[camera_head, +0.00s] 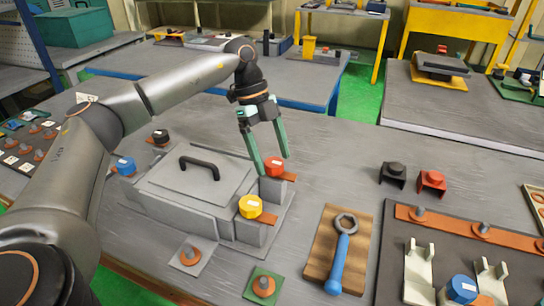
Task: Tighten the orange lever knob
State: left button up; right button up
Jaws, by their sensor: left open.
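An orange-red knob (275,169) sits on the far right corner of the grey box (190,190), with an orange-brown lever strip sticking out to its right. My left gripper (273,163) comes down from above with its two green fingers spread apart and empty. In the picture its fingertips lie at either side of the knob's top. I cannot tell whether they touch the knob or hang slightly above or behind it. My right gripper is not in view.
A yellow knob (250,206) sits at the box's near right corner, a blue knob (125,166) and a black knob (160,137) on the left. A black handle (199,165) rises from the lid. A blue wrench (340,257) lies on a wooden board (318,262) at right.

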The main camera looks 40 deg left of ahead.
pick_arm(q)
jog(key=shift+d+f, duration=0.1)
jog(key=shift+f, duration=0.15)
grip_shut()
dwell(0.6)
